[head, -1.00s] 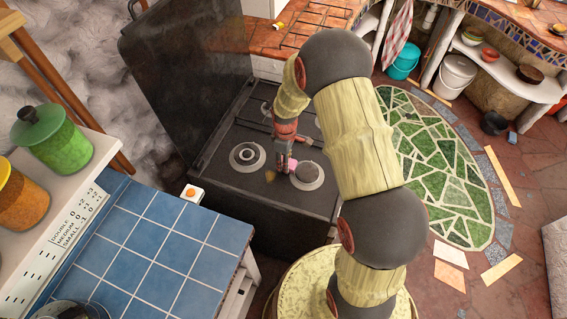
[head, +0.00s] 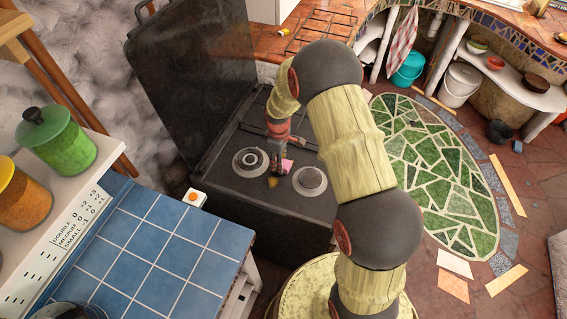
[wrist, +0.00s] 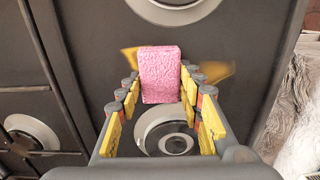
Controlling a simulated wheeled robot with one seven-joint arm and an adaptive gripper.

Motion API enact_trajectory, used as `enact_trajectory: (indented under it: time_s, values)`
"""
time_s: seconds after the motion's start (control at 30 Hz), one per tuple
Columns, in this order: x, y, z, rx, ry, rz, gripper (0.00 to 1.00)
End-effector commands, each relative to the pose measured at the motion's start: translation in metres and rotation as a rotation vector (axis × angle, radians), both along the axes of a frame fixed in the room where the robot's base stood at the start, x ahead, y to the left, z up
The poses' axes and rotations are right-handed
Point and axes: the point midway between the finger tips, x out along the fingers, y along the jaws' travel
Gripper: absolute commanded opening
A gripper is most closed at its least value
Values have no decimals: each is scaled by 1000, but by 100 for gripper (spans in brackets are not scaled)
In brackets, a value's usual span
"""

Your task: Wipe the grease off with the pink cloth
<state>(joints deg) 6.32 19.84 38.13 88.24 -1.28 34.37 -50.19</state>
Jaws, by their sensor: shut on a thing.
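The pink cloth (head: 287,166) is a small block-like piece held between my gripper's fingers, low over the stove top. It also shows in the wrist view (wrist: 160,75), upright between the yellow and dark fingers. My gripper (head: 279,162) is shut on it. The grease (head: 272,183) is a yellow-brown patch on the dark stove top between two round burners, just in front of the cloth. In the wrist view the grease (wrist: 219,72) shows on both sides of the cloth, which hides its middle. I cannot tell whether the cloth touches the surface.
The stove (head: 240,205) has a raised dark lid (head: 190,85) at its back left. Round burners lie left (head: 250,162) and right (head: 310,181) of the grease. A blue-tiled counter (head: 150,245) with a small orange-topped white piece (head: 194,198) stands at front left.

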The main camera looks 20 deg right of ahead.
Motion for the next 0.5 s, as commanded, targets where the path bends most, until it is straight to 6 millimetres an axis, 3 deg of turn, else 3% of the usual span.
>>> enact_trajectory:
  time_s: [0.5]
  values:
    - [22,26,-2,1,4,1,0]
